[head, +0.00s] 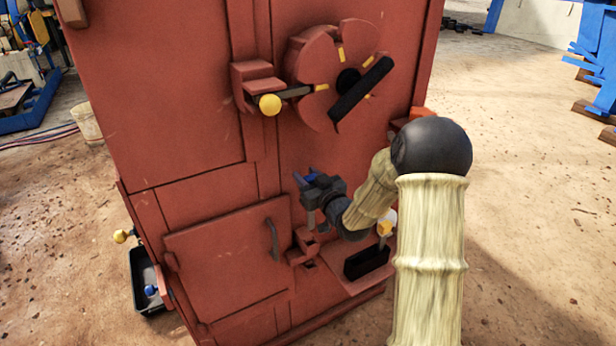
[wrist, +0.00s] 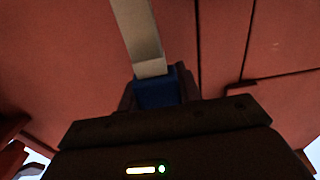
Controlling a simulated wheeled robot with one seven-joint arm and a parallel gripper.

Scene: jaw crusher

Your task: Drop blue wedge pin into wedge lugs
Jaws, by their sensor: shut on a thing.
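The wedge pin has a blue head (wrist: 155,90) and a flat grey shank (wrist: 138,35). In the head view the blue head (head: 321,179) sits between the jaws of my gripper (head: 312,183), which is shut on it. The grey shank (head: 311,218) points down from the jaws. The red wedge lugs (head: 304,241) stand at the right edge of the lower door (head: 225,258), just below the shank. A small gap seems to separate the shank tip from the lugs, but I cannot tell for sure. The lugs are not clearly seen in the wrist view.
The door carries a dark handle (head: 273,240). Above are a latch with a yellow knob (head: 270,104) and a round red wheel (head: 318,62) with a black bar (head: 362,92). A black bin (head: 146,275) stands lower left.

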